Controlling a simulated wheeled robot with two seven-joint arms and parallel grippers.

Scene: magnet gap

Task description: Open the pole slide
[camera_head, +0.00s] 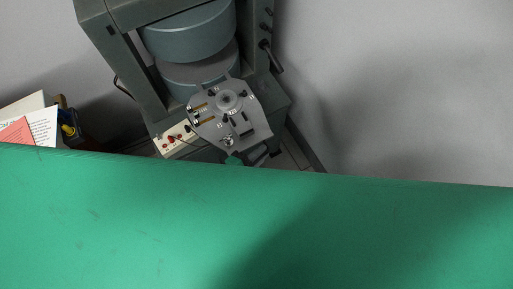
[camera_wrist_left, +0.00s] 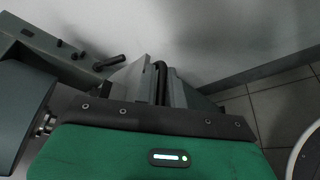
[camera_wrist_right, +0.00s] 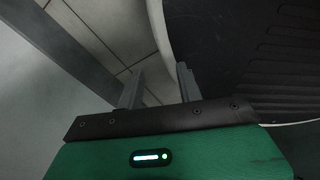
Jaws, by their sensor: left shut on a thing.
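The grey magnet stand (camera_head: 150,75) is beyond my green body in the head view, with two stacked blue-grey pole cylinders (camera_head: 190,32) inside its frame. I cannot see which part the handle joins. My right gripper (camera_wrist_right: 160,84) shows only in the right wrist view; its fingers are apart with nothing between them.
A cream panel with red knobs (camera_head: 172,141) and papers (camera_head: 35,127) are at left.

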